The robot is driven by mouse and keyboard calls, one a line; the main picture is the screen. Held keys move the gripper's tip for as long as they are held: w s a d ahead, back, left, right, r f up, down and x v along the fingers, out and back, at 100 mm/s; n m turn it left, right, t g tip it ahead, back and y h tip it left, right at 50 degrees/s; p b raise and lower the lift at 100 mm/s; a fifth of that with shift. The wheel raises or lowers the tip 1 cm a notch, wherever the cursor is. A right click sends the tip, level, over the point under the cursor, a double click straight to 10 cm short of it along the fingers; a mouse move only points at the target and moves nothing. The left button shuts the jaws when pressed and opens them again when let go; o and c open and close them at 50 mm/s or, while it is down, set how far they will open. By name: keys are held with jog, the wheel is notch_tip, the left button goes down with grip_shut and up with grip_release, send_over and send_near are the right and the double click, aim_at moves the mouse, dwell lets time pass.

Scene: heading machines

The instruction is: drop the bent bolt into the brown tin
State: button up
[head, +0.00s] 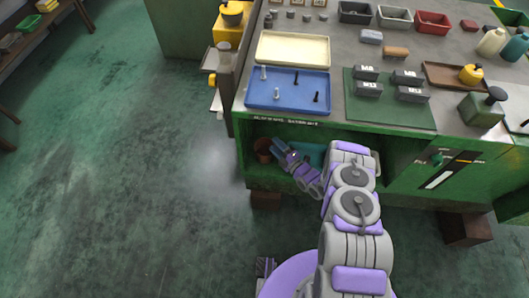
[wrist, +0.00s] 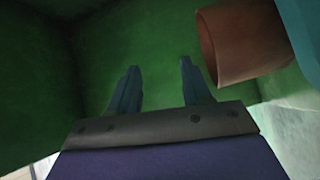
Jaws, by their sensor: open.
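The brown tin (head: 262,149) stands in the open green shelf under the bench top, at its left end. In the wrist view the tin (wrist: 240,45) is at upper right, its open mouth tilted in the picture. My gripper (head: 280,148) reaches into the shelf just right of the tin. In the wrist view its fingers (wrist: 158,66) are apart with nothing between them, and the tin is beside the right finger. Several bolts, pale and dark, stand in the blue tray (head: 288,106) on the bench; they are too small to tell which is bent.
A teal thing (head: 312,153) is in the shelf right of my gripper. The bench top holds a cream tray (head: 293,48), a green mat (head: 390,119) with labelled blocks, and several bins at the back. Green shelf walls surround my gripper closely.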

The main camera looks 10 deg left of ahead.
jog(key=shift+d, duration=0.15)
jog(key=p+v, duration=0.2)
jog(key=v, duration=1.5)
jog(key=shift+s+d+f, duration=0.1)
jog(key=shift+s, duration=0.1)
